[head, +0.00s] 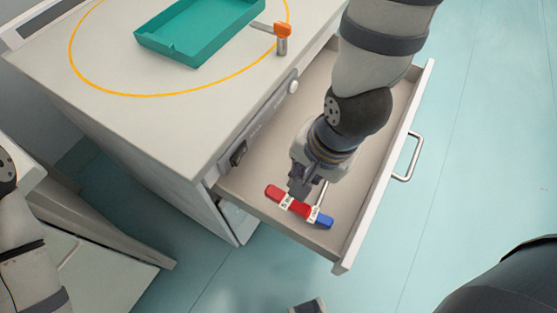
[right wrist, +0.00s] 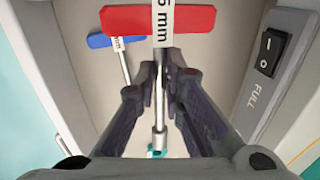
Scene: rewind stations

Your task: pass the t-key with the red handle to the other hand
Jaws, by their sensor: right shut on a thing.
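The t-key with the red handle (head: 274,192) is in my right gripper (head: 299,189), low in the open drawer. In the right wrist view its red handle (right wrist: 133,20), labelled mm, lies across the top. Its metal shaft runs down between the closed fingers of that gripper (right wrist: 161,75). A t-key with a blue handle (head: 323,221) lies in the drawer beside it; its blue handle also shows in the right wrist view (right wrist: 99,41). I cannot tell whether the red-handled key still touches the drawer floor. My left arm is at the left edge; its gripper is not clearly visible.
The open drawer (head: 383,205) has walls around my right gripper and a metal handle (head: 409,158). On the cabinet top (head: 150,125), a teal tray (head: 205,52) and an orange-handled tool (head: 283,31) stand near a yellow ring. The floor left of the drawer front is clear.

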